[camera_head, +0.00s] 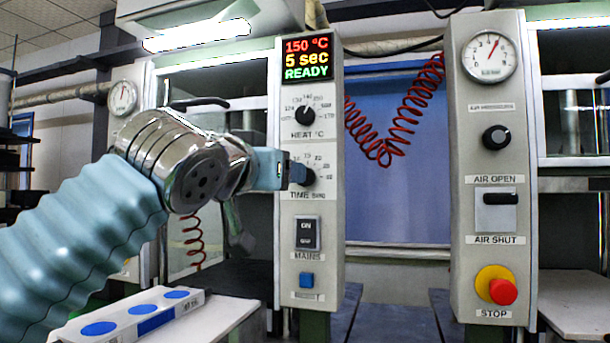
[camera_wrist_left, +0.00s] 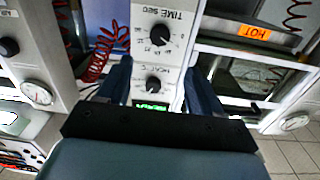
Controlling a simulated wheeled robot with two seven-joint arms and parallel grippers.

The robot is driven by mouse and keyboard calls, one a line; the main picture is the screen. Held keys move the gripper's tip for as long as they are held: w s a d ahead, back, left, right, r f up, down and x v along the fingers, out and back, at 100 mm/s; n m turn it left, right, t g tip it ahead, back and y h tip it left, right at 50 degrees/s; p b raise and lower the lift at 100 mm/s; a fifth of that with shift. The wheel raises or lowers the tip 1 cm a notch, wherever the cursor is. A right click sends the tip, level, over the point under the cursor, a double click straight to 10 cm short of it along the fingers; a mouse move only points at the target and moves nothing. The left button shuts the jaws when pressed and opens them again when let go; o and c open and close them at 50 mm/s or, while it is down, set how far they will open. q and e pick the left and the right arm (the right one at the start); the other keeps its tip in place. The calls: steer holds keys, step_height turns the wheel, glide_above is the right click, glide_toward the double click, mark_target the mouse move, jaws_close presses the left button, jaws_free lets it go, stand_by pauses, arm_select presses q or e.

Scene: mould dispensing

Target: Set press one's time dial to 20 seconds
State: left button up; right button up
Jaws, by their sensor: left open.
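Press one's control panel (camera_head: 308,225) stands in the middle of the head view. Its display (camera_head: 307,60) reads 150 °C, 5 sec, READY. The black time dial (camera_head: 307,177) is partly hidden behind my left gripper (camera_head: 292,172), which is at the dial's left side. In the wrist view, turned upside down, the time dial (camera_wrist_left: 159,35) shows between and beyond the two dark fingers of my left gripper (camera_wrist_left: 158,68), which are apart with nothing held. I cannot tell whether they touch the dial. My right gripper is in neither view.
The heat dial (camera_head: 305,115) sits above the time dial, and the mains switch (camera_head: 307,233) and a blue button (camera_head: 306,281) below. A second panel with an air lever (camera_head: 500,198) and red stop button (camera_head: 502,291) stands right. A red coiled hose (camera_head: 385,145) hangs between.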

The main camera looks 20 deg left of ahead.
arm_select(q)
steer(key=w+p, duration=0.5)
steer(key=w, duration=0.7)
steer(key=shift+d, duration=0.4)
steer(key=c, duration=1.1)
